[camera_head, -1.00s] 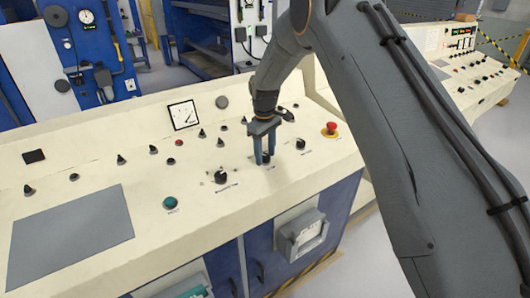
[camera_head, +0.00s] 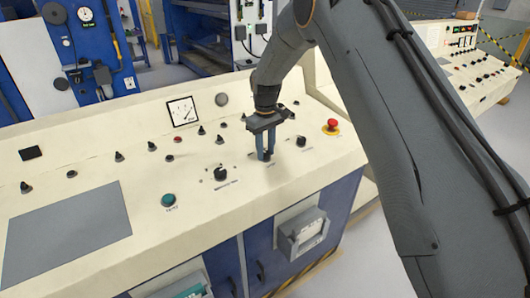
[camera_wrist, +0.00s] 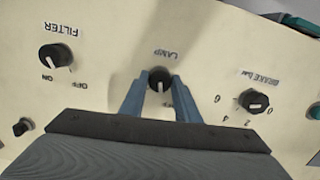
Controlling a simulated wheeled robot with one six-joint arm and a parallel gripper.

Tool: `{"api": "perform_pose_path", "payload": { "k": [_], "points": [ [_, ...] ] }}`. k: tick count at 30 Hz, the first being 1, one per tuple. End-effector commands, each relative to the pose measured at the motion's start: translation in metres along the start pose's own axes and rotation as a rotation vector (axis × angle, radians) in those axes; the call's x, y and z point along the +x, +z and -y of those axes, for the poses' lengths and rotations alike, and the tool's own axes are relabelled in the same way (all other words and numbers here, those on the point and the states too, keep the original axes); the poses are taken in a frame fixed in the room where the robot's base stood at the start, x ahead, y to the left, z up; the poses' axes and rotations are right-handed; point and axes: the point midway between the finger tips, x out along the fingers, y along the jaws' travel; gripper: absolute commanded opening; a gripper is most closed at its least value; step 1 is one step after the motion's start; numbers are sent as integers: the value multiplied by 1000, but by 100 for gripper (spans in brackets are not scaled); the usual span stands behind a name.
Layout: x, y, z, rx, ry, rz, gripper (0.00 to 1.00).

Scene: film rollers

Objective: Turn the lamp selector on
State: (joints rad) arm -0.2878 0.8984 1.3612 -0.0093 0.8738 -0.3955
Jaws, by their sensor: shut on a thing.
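The lamp selector (camera_wrist: 160,79) is a round black knob with a white pointer line, below the upside-down label LAMP in the wrist view. Its pointer faces down, toward my wrist. My gripper (camera_wrist: 161,84) has its two blue-grey fingers shut on the knob, one on each side. In the head view my gripper (camera_head: 265,156) reaches down to the sloped cream panel (camera_head: 110,165), and its fingers mostly hide the knob.
The filter knob (camera_wrist: 55,57), marked ON and OFF, is left of the lamp knob in the wrist view. The brake knob (camera_wrist: 255,101) is to the right. A red mushroom button (camera_head: 332,125) and a green button (camera_head: 168,200) also stand on the panel.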

Motion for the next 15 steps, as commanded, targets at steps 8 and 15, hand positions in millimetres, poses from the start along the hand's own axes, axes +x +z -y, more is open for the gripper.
{"api": "perform_pose_path", "payload": {
  "k": [8,15],
  "points": [
    [2,1,-1,257,-26,2,7],
    [2,1,-1,478,-47,3,7]
  ]
}}
